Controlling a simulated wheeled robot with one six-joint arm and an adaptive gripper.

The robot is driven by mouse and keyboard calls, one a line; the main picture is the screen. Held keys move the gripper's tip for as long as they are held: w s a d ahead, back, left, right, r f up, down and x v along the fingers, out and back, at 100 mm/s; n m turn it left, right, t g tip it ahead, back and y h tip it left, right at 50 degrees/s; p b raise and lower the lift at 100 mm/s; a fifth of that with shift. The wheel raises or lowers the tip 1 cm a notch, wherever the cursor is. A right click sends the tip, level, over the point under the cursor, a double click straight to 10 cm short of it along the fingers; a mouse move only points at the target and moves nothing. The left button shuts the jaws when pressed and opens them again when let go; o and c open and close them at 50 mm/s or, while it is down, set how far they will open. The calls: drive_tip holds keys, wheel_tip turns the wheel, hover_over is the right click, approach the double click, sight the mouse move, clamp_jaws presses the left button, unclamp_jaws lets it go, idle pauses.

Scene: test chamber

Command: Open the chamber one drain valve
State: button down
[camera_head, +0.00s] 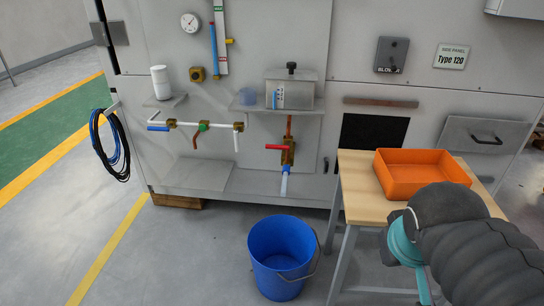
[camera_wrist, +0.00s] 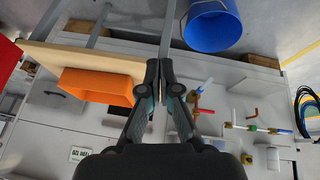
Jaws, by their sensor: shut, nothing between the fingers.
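A brass valve (camera_head: 288,154) with a red lever (camera_head: 275,147) sits on a vertical copper pipe on the grey cabinet front. The lever lies horizontal, pointing left, and a clear bluish outlet (camera_head: 284,186) hangs below. No label marks it as the chamber one drain valve. The red lever also shows in the wrist view (camera_wrist: 205,111). A blue bucket (camera_head: 282,257) stands on the floor below the outlet. My gripper (camera_wrist: 160,66) is shut and empty in the wrist view, apart from the valve. Its fingertips are out of sight in the head view.
A wooden table (camera_head: 358,190) with an orange tray (camera_head: 423,187) stands right of the valve, beside my arm. Floor left of the bucket is clear.

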drive_tip(key=w+f+n+t+h+b, duration=0.1)
drive_tip(key=w+n+h+b, duration=0.1)
drive_tip(key=w+n, duration=0.3)
drive_tip(key=w+f+n+t+h+b, duration=0.1)
drive_tip(key=w+n, duration=0.4)
drive_tip(key=w, duration=0.5)
drive_tip(key=w+f+n+t+h+b, duration=0.1)
drive_tip(key=w+f+n+h+b, duration=0.1)
drive_tip(key=w, duration=0.5)
drive_tip(key=shift+w+d+f+n+t+h+b, duration=0.2)
drive_tip(key=shift+n+h+b, duration=0.2)
drive_tip(key=shift+n+b, duration=0.35)
drive_tip(key=shift+w+d+f+n+t+h+b, duration=0.1)
drive_tip(key=shift+w+f+n+t+h+b, duration=0.1)
drive_tip(key=shift+n+h+b, duration=0.45)
drive_tip(key=w+a+f+n+t+y+b, duration=0.1)
drive_tip(key=w+a+f+n+t+y, duration=0.1)
drive_tip(key=w+a+n, duration=0.3)
drive_tip(key=w+a+f+n+t+y+b, duration=0.2)
drive_tip(key=w+a+f+n, duration=0.3)
drive_tip(key=a+n, duration=0.3)
drive_tip(key=w+a+f+n+t+y+b, duration=0.2)
drive_tip(key=w+a+n, duration=0.4)
drive_tip(key=a, duration=0.6)
wheel_tip(320, 180, down, 2)
drive_tip(key=shift+w+a+f+t+y, duration=0.15)
drive_tip(key=shift+a+t+y, duration=0.1)
drive_tip(key=shift+t+y, duration=0.55)
